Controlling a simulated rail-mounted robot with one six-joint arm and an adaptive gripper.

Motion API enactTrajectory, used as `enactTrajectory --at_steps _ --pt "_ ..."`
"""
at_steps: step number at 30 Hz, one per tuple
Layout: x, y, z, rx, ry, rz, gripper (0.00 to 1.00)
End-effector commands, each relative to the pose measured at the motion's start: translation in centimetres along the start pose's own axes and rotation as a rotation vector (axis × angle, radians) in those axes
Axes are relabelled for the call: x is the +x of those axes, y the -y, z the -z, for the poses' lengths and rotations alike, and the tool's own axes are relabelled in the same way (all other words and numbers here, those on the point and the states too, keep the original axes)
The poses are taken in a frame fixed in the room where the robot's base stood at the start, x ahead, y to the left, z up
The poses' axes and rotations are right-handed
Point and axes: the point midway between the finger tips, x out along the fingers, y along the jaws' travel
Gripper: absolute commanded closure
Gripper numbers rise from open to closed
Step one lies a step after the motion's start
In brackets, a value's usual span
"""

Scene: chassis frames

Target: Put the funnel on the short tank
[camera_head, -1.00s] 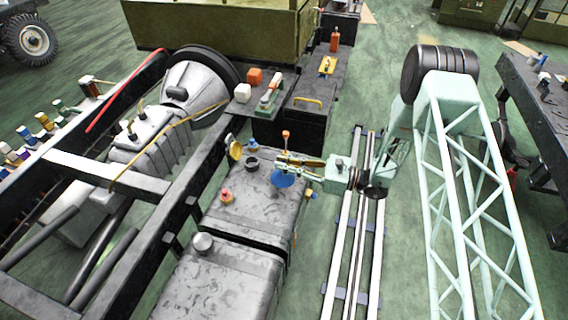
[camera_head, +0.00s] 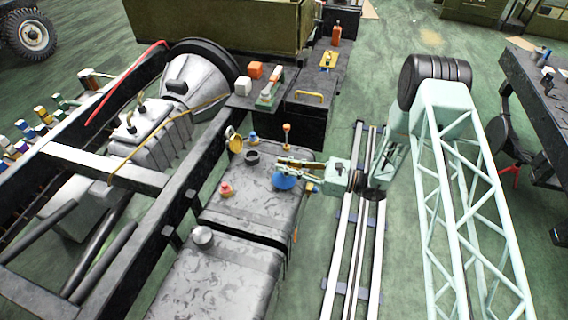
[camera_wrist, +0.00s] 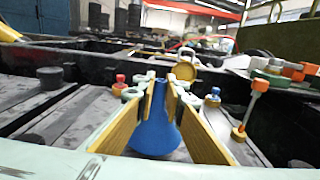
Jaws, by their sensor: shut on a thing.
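The blue funnel (camera_head: 284,182) is in my gripper (camera_head: 283,165), wide end down, above the right part of the farther grey tank (camera_head: 238,208). The wrist view also shows the funnel (camera_wrist: 155,136) between the yellow fingers of my gripper (camera_wrist: 162,92). I cannot tell whether its rim touches the tank. A dark open neck (camera_head: 252,157) stands on this tank, left of and beyond the funnel, with a yellow cap (camera_head: 235,144) beside it. The nearer tank (camera_head: 215,285) has a grey cap (camera_head: 202,236). I cannot tell for certain which tank is the short one.
A red knob (camera_head: 226,188), a blue knob (camera_head: 253,137) and an orange-topped lever (camera_head: 287,133) stand on the farther tank. A dark chassis beam (camera_head: 150,230) runs along the left. Floor rails (camera_head: 345,255) lie to the right. A dark box (camera_head: 305,108) stands beyond.

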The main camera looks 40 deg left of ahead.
Motion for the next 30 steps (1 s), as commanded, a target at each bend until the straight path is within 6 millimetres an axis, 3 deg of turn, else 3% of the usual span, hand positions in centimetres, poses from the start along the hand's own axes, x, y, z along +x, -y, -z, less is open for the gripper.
enactTrajectory --at_steps 9,30 --pt "0.0 0.0 1.6 0.0 0.0 0.0 1.0" --pt "0.0 0.0 1.9 0.0 0.0 0.001 1.0"
